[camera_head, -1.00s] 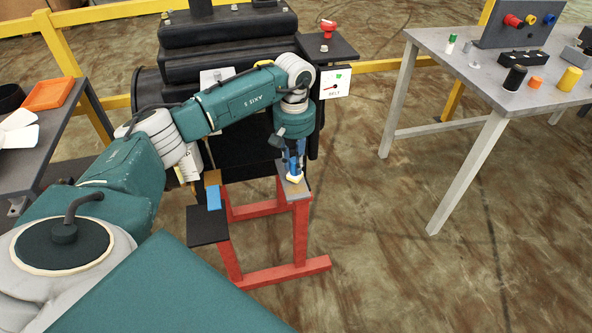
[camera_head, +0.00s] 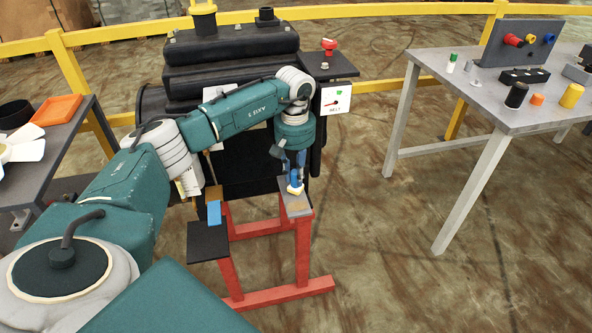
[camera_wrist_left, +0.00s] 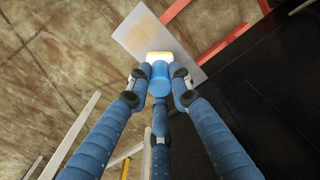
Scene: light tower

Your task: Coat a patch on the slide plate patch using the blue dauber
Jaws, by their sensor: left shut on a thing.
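My left gripper (camera_head: 291,165) comes down over the narrow grey slide plate (camera_head: 288,186) on a red stand. It is shut on the blue dauber (camera_wrist_left: 160,80), held upright with its cream pad (camera_head: 295,190) pointing down. In the left wrist view the gripper's blue fingers (camera_wrist_left: 160,92) close around the dauber. There the pad lies over one end of the plate, and a faint tan patch (camera_wrist_left: 160,36) shows beyond it. I cannot tell whether the pad touches the plate. My right gripper is not in view.
A black pad (camera_head: 208,243) and a blue block (camera_head: 214,212) lie left of the plate. A dark machine (camera_head: 232,65) stands close behind. A grey table (camera_head: 470,100) with several small items stands right. A dark bench (camera_head: 60,150) with an orange tray (camera_head: 57,109) stands left.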

